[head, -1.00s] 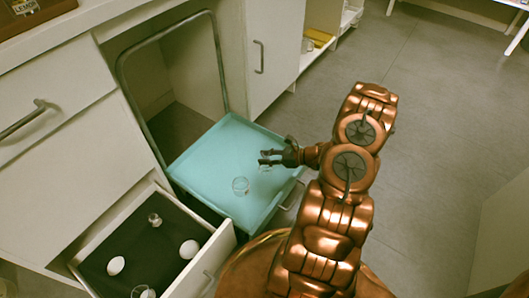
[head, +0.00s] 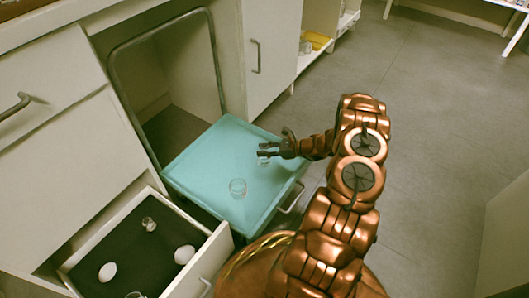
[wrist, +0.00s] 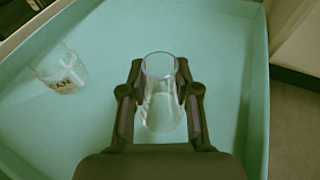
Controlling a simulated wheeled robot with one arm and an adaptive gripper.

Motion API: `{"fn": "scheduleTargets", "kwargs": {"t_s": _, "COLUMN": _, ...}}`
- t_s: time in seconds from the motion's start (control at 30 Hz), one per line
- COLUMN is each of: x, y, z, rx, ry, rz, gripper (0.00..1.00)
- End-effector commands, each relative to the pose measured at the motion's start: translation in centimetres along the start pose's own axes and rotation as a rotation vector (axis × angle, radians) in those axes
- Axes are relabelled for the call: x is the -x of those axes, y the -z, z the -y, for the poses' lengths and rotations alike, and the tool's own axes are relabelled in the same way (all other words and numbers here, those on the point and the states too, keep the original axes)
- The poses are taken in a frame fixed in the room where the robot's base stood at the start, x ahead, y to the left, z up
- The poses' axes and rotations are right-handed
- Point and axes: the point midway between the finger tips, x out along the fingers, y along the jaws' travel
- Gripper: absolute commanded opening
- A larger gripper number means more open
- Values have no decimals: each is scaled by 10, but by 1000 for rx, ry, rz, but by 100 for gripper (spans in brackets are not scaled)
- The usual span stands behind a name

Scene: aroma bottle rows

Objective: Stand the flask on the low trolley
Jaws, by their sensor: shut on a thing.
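The clear glass flask (wrist: 161,105) is upright between the two fingers of my gripper (wrist: 160,100) in the wrist view. My gripper (head: 264,152) is shut on it, over the right part of the low trolley's turquoise top (head: 205,165). In the head view the flask (head: 263,161) shows only as a small glassy shape below the fingers. I cannot tell whether its base touches the trolley top. The trolley top also fills most of the wrist view (wrist: 95,125).
A glass beaker (head: 238,187) with dark markings stands on the trolley, left of the flask; it also shows in the wrist view (wrist: 62,72). An open drawer (head: 215,250) with white round items and small glassware is beside the trolley. The trolley has a raised rim and a tall handle (head: 217,65).

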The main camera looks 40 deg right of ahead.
Motion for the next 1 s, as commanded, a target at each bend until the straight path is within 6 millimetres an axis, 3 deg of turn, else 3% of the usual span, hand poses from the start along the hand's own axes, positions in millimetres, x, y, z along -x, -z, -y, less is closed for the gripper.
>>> {"fn": "scheduleTargets", "kwargs": {"t_s": 0.33, "x": -1, "y": 1, "z": 0, "rx": 1, "ry": 1, "rz": 1, "gripper": 0}}
{"fn": "scheduleTargets", "kwargs": {"t_s": 0.37, "x": 0, "y": 1, "z": 1, "rx": 1, "ry": 1, "rz": 0, "gripper": 34}}
{"fn": "scheduleTargets", "kwargs": {"t_s": 0.57, "x": 0, "y": 1, "z": 0, "rx": 1, "ry": 1, "rz": 0, "gripper": 55}}
{"fn": "scheduleTargets", "kwargs": {"t_s": 1.0, "x": 4, "y": -1, "z": 1, "rx": 1, "ry": 1, "rz": 1, "gripper": 56}}
